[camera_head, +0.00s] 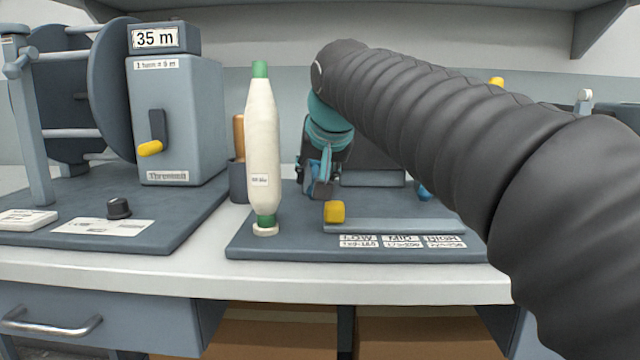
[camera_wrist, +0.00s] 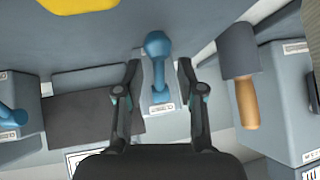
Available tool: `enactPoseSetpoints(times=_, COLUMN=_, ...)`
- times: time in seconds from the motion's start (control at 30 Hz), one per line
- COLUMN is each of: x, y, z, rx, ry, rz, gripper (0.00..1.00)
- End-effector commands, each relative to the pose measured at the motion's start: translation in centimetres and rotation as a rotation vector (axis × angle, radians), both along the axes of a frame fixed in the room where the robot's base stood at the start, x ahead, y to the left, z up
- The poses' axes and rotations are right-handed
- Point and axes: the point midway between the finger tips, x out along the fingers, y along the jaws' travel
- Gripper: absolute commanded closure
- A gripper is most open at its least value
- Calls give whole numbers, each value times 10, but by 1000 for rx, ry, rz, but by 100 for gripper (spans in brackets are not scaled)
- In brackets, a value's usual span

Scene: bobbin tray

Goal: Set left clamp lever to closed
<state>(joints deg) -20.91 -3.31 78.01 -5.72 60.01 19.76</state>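The left clamp has a blue lever (camera_wrist: 157,45) with a round knob, on a small grey base with a white label. In the wrist view it stands between the fingers of my gripper (camera_wrist: 158,66). In the head view this lever (camera_head: 322,172) is partly covered by my gripper (camera_head: 318,180), which points down at it from behind the tray's front. My gripper is open, with a finger on each side of the lever and visible gaps. A second blue lever (camera_wrist: 14,117) shows at the wrist view's left edge and, mostly hidden behind my arm, in the head view (camera_head: 424,192).
A white bobbin (camera_head: 262,145) with green ends stands upright left of my gripper. A grey holder with a wooden-handled tool (camera_head: 238,138) is behind it. A yellow knob (camera_head: 334,212) sits on a grey bar in front. A thread-measuring machine (camera_head: 175,110) stands at left.

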Motion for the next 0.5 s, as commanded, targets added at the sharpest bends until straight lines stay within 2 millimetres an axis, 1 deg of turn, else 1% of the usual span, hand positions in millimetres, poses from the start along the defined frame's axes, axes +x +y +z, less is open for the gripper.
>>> enactPoseSetpoints(times=0.03, x=5, y=1, z=-6, rx=0, ry=2, rz=-1, gripper=62)
enactPoseSetpoints(times=0.2, x=17, y=3, z=-17, rx=-1, ry=1, rz=-2, gripper=62)
enactPoseSetpoints(times=0.5, x=21, y=3, z=-21, rx=0, ry=-1, rz=-3, gripper=62)
